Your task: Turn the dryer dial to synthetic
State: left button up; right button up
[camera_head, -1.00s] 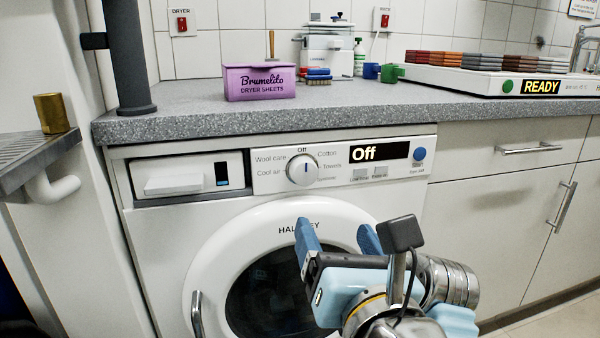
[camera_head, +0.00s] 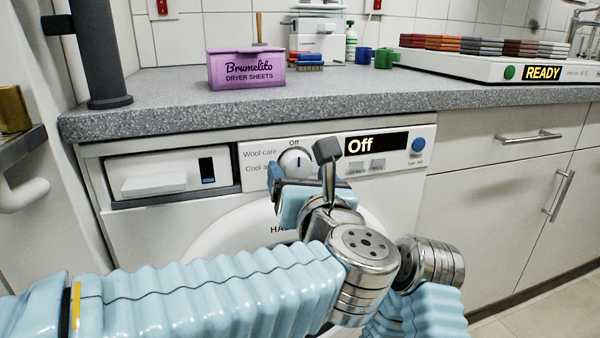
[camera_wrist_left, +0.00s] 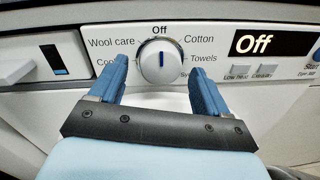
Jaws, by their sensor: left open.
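The dryer dial (camera_head: 296,161) is a white round knob with a blue pointer line, on the front panel of the white dryer (camera_head: 110,235). In the left wrist view the dial (camera_wrist_left: 161,63) has its line upright at "Off". Labels around it read Wool care, Cotton and Towels; the lower ones are partly covered by the fingers. The display (camera_wrist_left: 262,42) reads "Off". My left gripper (camera_wrist_left: 160,82) is open, its blue fingers apart to the left and right of the dial, slightly below its middle. In the head view the left gripper (camera_head: 285,182) hides the dial's lower part.
A grey speckled worktop (camera_head: 330,105) overhangs the panel. On it are a purple dryer sheets box (camera_head: 246,70), a white machine (camera_head: 317,40), a green mug (camera_head: 385,59) and a tray (camera_head: 480,68) with several stacks. The detergent drawer (camera_head: 155,181) is left of the dial.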

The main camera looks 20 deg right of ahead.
pick_arm(q)
jog(key=shift+w, duration=0.45)
jog(key=shift+c, duration=0.2)
jog(key=c, duration=1)
